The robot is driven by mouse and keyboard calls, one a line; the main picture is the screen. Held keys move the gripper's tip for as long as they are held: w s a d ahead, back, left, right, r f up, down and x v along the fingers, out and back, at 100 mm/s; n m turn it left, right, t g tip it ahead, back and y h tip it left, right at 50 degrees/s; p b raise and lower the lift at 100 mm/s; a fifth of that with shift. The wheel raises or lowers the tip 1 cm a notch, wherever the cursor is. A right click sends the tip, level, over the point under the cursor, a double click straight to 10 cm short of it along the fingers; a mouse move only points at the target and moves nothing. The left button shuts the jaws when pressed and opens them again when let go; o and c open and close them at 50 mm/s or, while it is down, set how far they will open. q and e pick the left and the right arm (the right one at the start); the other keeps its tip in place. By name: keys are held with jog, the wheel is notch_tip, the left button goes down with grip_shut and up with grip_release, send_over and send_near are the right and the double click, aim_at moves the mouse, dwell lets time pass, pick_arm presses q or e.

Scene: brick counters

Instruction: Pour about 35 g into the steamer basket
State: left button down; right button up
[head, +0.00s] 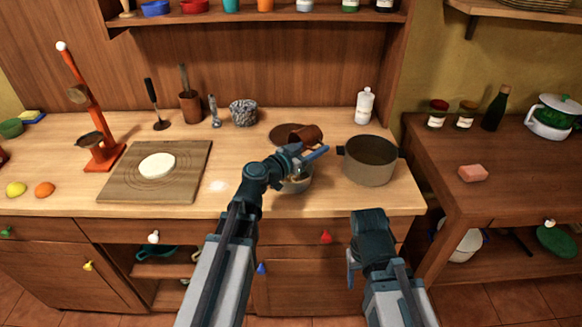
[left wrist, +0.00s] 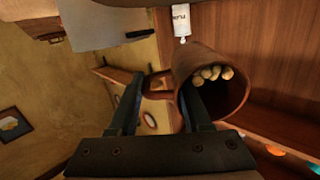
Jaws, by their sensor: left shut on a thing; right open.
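My left gripper (head: 312,153) is shut on a brown cup (head: 308,133) and holds it tilted above the counter. A round bowl-like vessel (head: 297,186), which may be the steamer basket, stands below the gripper, largely hidden by my left arm. Something yellowish shows in it, but I cannot tell how much. My right gripper (head: 354,272) is open and empty in front of the counter edge.
A large grey-brown pot (head: 370,165) stands right of the vessel. A dark round disc (head: 283,132) lies behind it. A wooden board (head: 120,178) with a white round piece (head: 157,166) and an orange stand (head: 99,150) are at left. A white bottle (head: 364,106) stands at the back.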

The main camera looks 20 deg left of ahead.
aim_at(319, 143)
pick_arm(q)
jog(key=shift+w+f+g, duration=0.15)
jog(key=shift+f+g, duration=0.15)
jog(key=shift+f, duration=0.4)
jog(key=w+d+g+y+p, duration=0.1)
jog(key=g+p, duration=0.1)
jog(key=p, duration=0.2)
jog(key=shift+w+d+r, duration=0.1)
jog(key=shift+w, duration=0.3)
jog(key=g+y+p, duration=0.1)
jog(key=g+p, duration=0.1)
jog(key=p, duration=0.2)
jog(key=g+y+p, duration=0.2)
jog(key=p, duration=0.2)
jog(key=shift+w+d+r+p, duration=0.1)
jog(key=shift+w+r+p, duration=0.1)
jog(key=shift+p, duration=0.2)
jog(key=shift+w+d+f+g+p, duration=0.1)
jog(key=shift+w+f+g+p, duration=0.1)
jog(key=shift+g+p, duration=0.25)
jog(key=shift+w+d+r+g+y+p, duration=0.2)
jog(key=shift+w+d+g+y+p, duration=0.2)
jog(key=shift+w+g+y+p, duration=0.55)
jog(key=shift+w+d+r+g+y+p, duration=0.2)
jog(key=shift+w+d+g+y+p, duration=0.3)
jog(key=shift+g+p, duration=0.8)
jog(key=shift+w+d+r+g+y+p, duration=0.2)
jog(key=shift+w+d+g+y+p, duration=0.15)
jog(key=shift+w+g+y+p, duration=0.75)
